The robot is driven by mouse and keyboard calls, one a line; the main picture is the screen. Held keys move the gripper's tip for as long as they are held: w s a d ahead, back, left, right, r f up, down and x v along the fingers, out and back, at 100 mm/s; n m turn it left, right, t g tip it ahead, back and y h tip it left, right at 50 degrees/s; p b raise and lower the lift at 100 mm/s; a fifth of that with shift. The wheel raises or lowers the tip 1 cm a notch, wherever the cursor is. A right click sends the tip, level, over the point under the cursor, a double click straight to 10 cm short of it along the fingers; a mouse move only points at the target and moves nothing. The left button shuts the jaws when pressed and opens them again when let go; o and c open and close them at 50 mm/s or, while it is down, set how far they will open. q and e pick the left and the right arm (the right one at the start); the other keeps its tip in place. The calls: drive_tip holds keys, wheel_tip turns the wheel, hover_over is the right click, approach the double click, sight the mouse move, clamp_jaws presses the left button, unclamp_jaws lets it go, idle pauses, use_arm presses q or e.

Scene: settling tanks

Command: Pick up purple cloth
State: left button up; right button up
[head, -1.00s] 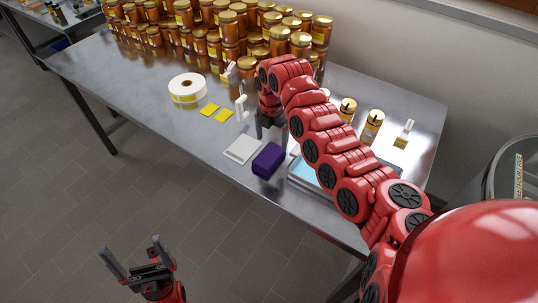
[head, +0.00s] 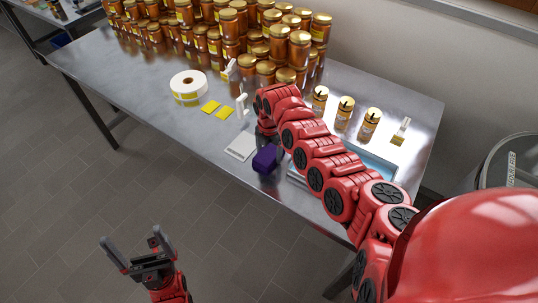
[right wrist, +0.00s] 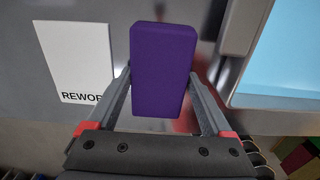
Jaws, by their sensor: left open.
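The purple cloth (head: 265,159) is a folded block near the front edge of the metal table, just right of a white card (head: 240,147). In the right wrist view the cloth (right wrist: 164,68) lies between the two fingers of my right gripper (right wrist: 162,75). The fingertips are at its sides, touching or very close; I cannot tell whether they grip it. In the head view my right gripper (head: 268,141) is over the cloth, partly hidden by my arm. My left gripper (head: 138,252) is open and empty, low over the floor in front of the table.
A blue-bottomed tray (head: 376,160) lies right of the cloth, partly under my right arm. Several amber jars (head: 230,22) stand at the back, with three separate jars (head: 345,112) nearer. A label roll (head: 188,87) and yellow cards (head: 211,107) lie left. A grey bin (head: 513,165) stands right.

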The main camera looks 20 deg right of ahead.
drive_tip(key=c, duration=0.9)
